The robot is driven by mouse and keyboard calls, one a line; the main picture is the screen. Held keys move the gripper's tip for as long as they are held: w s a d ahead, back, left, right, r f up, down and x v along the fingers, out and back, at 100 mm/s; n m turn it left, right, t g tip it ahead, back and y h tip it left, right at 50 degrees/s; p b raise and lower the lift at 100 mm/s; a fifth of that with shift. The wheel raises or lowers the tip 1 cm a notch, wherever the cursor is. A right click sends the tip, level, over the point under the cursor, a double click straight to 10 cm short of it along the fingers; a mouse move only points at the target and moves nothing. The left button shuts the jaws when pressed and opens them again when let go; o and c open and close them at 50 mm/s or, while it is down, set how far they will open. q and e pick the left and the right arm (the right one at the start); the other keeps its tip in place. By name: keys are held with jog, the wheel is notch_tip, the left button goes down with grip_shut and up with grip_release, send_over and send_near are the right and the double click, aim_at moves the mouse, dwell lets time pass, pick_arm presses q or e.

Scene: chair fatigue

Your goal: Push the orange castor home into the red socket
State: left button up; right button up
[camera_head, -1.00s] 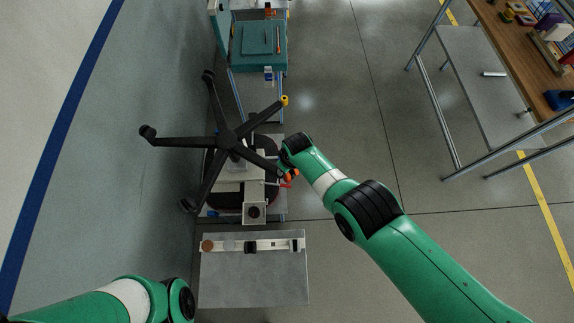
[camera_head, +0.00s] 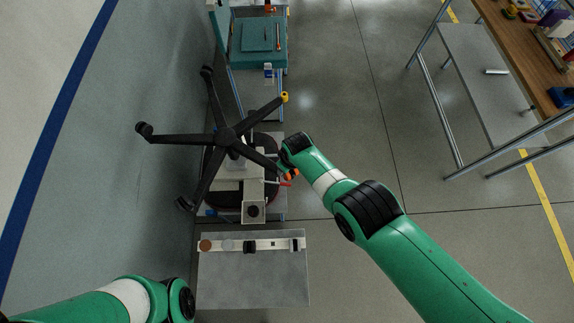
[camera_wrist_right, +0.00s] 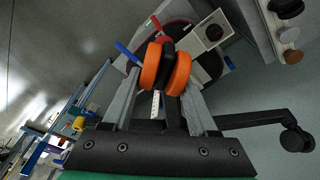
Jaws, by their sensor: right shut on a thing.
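My right gripper (camera_wrist_right: 163,82) is shut on the orange castor (camera_wrist_right: 181,73), a black hub between two orange wheels. In the head view the castor (camera_head: 292,175) shows as small orange patches beneath my right wrist. It is at the outer end of one leg of the black five-legged chair base (camera_head: 228,137). The red socket cannot be made out; the castor and gripper cover that leg end, so how deep the castor sits is hidden. My left arm ends at the lower left of the head view, and its jaws do not show.
A yellow leg end (camera_head: 284,98) points up and right; other legs carry black castors (camera_head: 145,132). A grey table (camera_head: 250,285) holds a pale strip (camera_head: 270,244) with several round parts. A teal case (camera_head: 258,44) lies beyond.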

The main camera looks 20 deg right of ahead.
pick_arm(q)
jog(key=shift+f+b, duration=0.5)
jog(key=shift+f, duration=0.1)
pick_arm(e)
jog(key=shift+f, duration=0.6)
jog(key=o, duration=1.3)
jog(key=shift+r, duration=0.1)
jog(key=shift+o, duration=0.2)
pick_arm(q)
jog(key=shift+r, duration=0.1)
